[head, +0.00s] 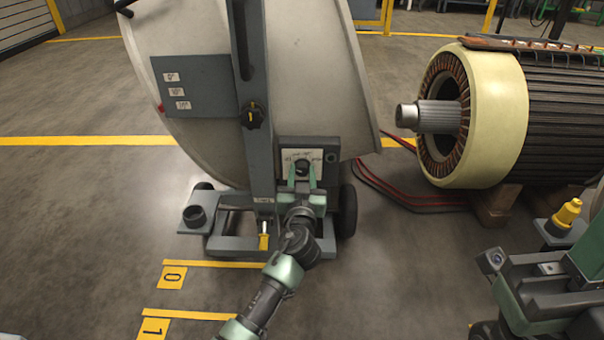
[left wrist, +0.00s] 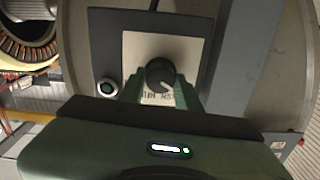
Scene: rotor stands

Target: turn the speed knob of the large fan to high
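The large fan (head: 310,70) is a big pale drum on a grey wheeled frame. Its speed knob (head: 303,167) is a round black dial on a white plate in a grey control box low on the frame. The knob also shows in the left wrist view (left wrist: 160,74), with a light pointer mark toward its lower right. My left gripper (head: 304,178) is at the control box. Its green fingers (left wrist: 161,92) stand apart, one on each side of the knob; I cannot tell if they touch it. Part of my right arm (head: 540,285) is at lower right; its fingertips are not clear.
A second black knob (head: 252,115) sits higher on the fan's upright. A yellow-handled lever (head: 263,238) is at the frame's foot. A large motor rotor (head: 490,110) lies on wooden blocks at right. Red cables (head: 400,195) run along the floor between. A round button (left wrist: 107,87) is beside the knob.

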